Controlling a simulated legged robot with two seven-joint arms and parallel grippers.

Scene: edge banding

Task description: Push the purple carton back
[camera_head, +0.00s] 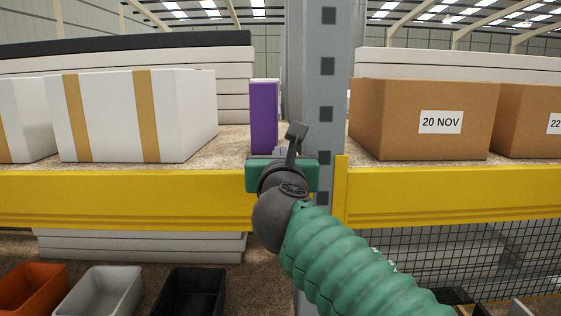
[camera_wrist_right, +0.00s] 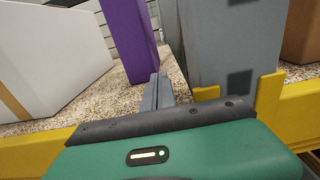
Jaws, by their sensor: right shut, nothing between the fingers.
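The purple carton (camera_head: 263,117) stands upright on the shelf, just left of the grey rack post. It also shows in the right wrist view (camera_wrist_right: 127,36), beyond the fingers. My right gripper (camera_head: 281,151) is at the shelf's front edge, in front of the carton's lower right part. In the wrist view its fingers (camera_wrist_right: 158,90) are closed together with nothing between them. Their tips appear close to the carton's lower right edge; I cannot tell whether they touch it. My left gripper is not in view.
The grey post (camera_head: 323,90) rises close right of the carton. A yellow beam (camera_head: 120,198) runs along the shelf front. A white box with tan bands (camera_head: 110,115) stands left, with a gap of bare shelf. A brown box (camera_head: 400,120) stands right of the post.

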